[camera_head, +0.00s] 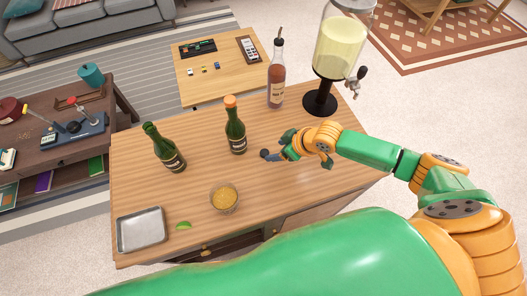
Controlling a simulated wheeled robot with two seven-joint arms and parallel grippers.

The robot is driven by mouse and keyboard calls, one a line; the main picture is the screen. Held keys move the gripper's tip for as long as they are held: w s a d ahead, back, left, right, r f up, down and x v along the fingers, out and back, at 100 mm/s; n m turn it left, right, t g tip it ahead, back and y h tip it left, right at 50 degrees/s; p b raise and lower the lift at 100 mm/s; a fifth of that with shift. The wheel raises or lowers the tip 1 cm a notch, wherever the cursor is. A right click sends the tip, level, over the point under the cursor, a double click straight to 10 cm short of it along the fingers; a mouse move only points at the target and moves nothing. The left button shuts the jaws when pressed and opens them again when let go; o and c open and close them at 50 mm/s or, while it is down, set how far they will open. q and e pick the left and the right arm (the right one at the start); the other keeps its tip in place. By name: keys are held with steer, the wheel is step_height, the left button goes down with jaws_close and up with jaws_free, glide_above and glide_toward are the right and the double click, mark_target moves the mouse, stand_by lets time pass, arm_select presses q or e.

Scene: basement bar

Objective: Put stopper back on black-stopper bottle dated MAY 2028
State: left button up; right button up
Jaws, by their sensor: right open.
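A green bottle (168,150) with a dark label stands upright on the wooden bar table, at left; no stopper shows on its mouth. A second green bottle (236,137) stands upright to its right with an orange top (230,101). The date print is too small to read on either. My right gripper (288,153) is open, low over the table to the right of the second bottle. A small dark round piece (264,154) shows at its fingertips; I cannot tell if it is the black stopper or part of the gripper. My left gripper is out of view.
An amber bottle with a pourer (276,80) and a drink dispenser (338,50) stand at the table's back right. A bowl (224,198), a lime wedge (183,225) and a metal tray (141,231) are at the front. The table's middle is fairly clear.

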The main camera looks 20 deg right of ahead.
mark_target(265, 153)
steer(key=x, duration=0.2)
steer(key=a+x, duration=0.1)
steer(key=x, duration=0.1)
steer(key=shift+w+a+f, duration=0.15)
steer(key=shift+w+f, duration=0.1)
steer(key=shift+s, duration=0.1)
jaws_close()
